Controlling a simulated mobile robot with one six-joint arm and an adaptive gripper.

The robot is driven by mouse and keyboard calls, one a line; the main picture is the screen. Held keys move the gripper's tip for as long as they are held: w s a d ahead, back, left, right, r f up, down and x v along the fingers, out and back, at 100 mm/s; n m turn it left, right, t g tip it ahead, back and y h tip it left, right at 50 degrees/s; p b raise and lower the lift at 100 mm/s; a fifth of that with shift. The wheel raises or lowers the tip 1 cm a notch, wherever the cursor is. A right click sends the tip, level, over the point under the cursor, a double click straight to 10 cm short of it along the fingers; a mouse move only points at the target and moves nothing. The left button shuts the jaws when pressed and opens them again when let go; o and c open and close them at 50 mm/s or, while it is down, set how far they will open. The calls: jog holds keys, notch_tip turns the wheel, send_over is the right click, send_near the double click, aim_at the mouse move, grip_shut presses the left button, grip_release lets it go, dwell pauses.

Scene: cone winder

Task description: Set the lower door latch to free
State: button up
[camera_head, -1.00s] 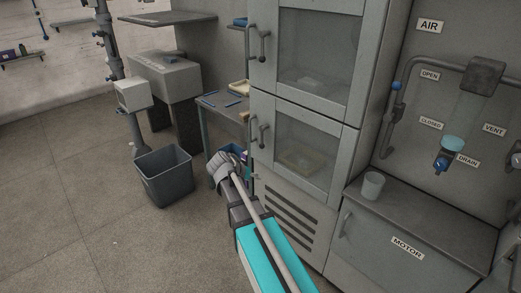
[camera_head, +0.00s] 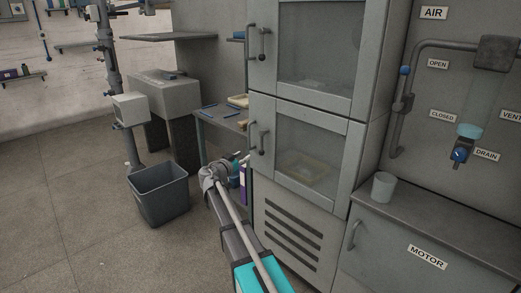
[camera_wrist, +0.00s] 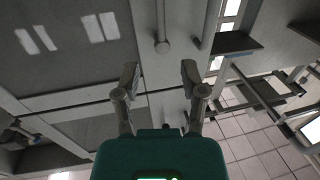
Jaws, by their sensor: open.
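The lower door (camera_head: 306,160) of the grey cabinet is shut, with a glass window. Its latch (camera_head: 263,138), a small lever with a dark end, is at the door's upper left beside a bar handle (camera_head: 250,138). My gripper is low and left of the lower door in the head view, its fingertips unclear there. In the wrist view my gripper (camera_wrist: 160,78) is open and empty, facing the cabinet front. A rod with a round end (camera_wrist: 162,46) lies beyond the fingers, apart from them; I cannot tell whether it is the latch. The latch's exact setting is too small to read.
The upper door (camera_head: 315,50) has a similar handle and lever. A grey bin (camera_head: 160,193) stands on the floor at left, near a small table (camera_head: 222,120). A motor housing (camera_head: 420,235) with a cup (camera_head: 383,186) is at right. Floor at front left is clear.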

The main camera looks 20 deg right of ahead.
aim_at(262, 150)
jog(key=shift+d, duration=0.1)
dwell(0.3)
jog(key=x, duration=1.3)
jog(key=shift+w+d+r, duration=0.1)
jog(key=shift+w+d, duration=0.1)
jog(key=shift+c, duration=0.3)
grip_shut()
